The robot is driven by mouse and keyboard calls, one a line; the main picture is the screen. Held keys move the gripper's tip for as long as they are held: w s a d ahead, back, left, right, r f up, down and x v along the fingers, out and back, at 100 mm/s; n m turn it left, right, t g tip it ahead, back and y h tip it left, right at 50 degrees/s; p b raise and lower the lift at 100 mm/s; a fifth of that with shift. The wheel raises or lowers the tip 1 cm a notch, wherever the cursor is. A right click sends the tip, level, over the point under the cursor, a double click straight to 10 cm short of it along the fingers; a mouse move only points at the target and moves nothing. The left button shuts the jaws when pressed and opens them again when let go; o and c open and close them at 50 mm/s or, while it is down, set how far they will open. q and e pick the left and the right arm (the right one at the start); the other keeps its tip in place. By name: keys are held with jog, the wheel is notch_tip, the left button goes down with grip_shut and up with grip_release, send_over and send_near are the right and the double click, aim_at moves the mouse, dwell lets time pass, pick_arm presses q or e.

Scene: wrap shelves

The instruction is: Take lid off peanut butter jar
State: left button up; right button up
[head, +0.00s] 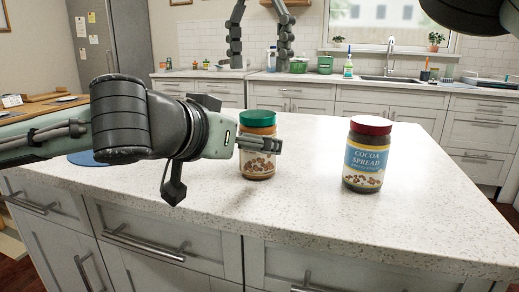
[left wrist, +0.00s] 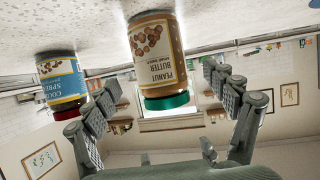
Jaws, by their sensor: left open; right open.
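The peanut butter jar (head: 257,166), with a green lid (head: 258,117), stands upright on the island counter. The left wrist view shows the jar (left wrist: 155,50) upside down, its green lid (left wrist: 166,101) on it. My left gripper (left wrist: 160,82) is open, with one finger on each side of the jar. In the head view, one finger crosses in front of the jar below the lid; the other is largely hidden. Contact cannot be told. My right gripper (head: 260,67) is open and empty, pointing down at the top of the head view.
A cocoa spread jar (head: 368,158) with a dark red lid stands right of the peanut butter jar; it also shows in the left wrist view (left wrist: 62,82). The counter (head: 440,205) is clear at right. A blue round item (head: 85,159) lies partly behind my left arm.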

pick_arm(q)
jog(key=x, duration=0.6)
jog(key=shift+r, duration=0.1)
